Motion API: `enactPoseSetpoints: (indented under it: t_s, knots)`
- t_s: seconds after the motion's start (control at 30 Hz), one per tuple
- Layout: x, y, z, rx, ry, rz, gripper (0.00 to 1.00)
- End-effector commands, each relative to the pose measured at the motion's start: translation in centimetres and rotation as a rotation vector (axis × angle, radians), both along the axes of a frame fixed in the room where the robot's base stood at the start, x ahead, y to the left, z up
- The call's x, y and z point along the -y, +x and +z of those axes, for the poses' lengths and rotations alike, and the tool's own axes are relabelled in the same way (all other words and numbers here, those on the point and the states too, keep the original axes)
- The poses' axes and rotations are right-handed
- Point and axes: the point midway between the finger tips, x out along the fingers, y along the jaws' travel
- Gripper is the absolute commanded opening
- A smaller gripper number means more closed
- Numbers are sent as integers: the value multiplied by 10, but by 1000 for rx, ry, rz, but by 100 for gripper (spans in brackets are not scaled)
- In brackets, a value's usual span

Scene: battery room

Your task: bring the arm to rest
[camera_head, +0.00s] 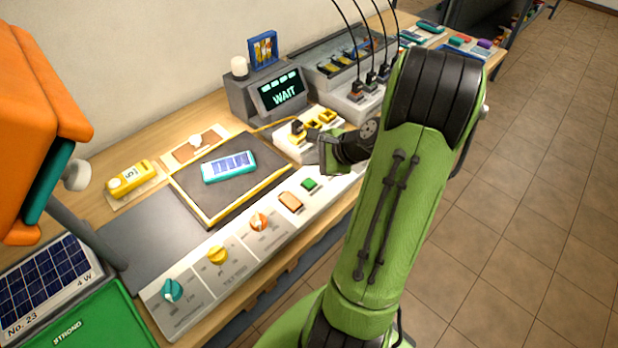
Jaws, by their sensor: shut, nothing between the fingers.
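My green arm reaches up from the bottom of the view and bends over at the top right. My gripper (327,153) hangs at the arm's end above the bench, just right of the dark pad. It is shut with nothing held, and its fingertips are small and partly hidden by the wrist. It is close to a white block with yellow plugs (299,132); I cannot tell whether they touch.
The wooden bench (188,115) carries a teal-framed device (229,166) on a yellow-edged pad (213,208), a display reading WAIT (281,92), a knob panel (187,308), a yellow tool (133,178) and a power strip (354,99). An orange lamp-like body (35,120) stands at left. Tiled floor (540,200) is clear at right.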

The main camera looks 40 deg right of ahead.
Motion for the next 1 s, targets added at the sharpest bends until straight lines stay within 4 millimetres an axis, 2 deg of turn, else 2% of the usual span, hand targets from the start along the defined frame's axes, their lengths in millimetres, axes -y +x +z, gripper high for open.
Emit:
enactPoseSetpoints:
  t_s: [0.63, 0.7, 0.77, 0.87, 0.9, 1.0]
  knots:
    - [0, 0, -2, -1, -1, -1, 0]
    - [-4, 1, 1, -5, -18, 24, 0]
    - [-20, 5, 9, -18, -82, 107, 0]
    - [-72, 8, 35, -62, -305, 392, 0]
    - [-97, 4, 47, -79, -416, 534, 0]
    - [-151, -18, 75, -102, -686, 871, 0]
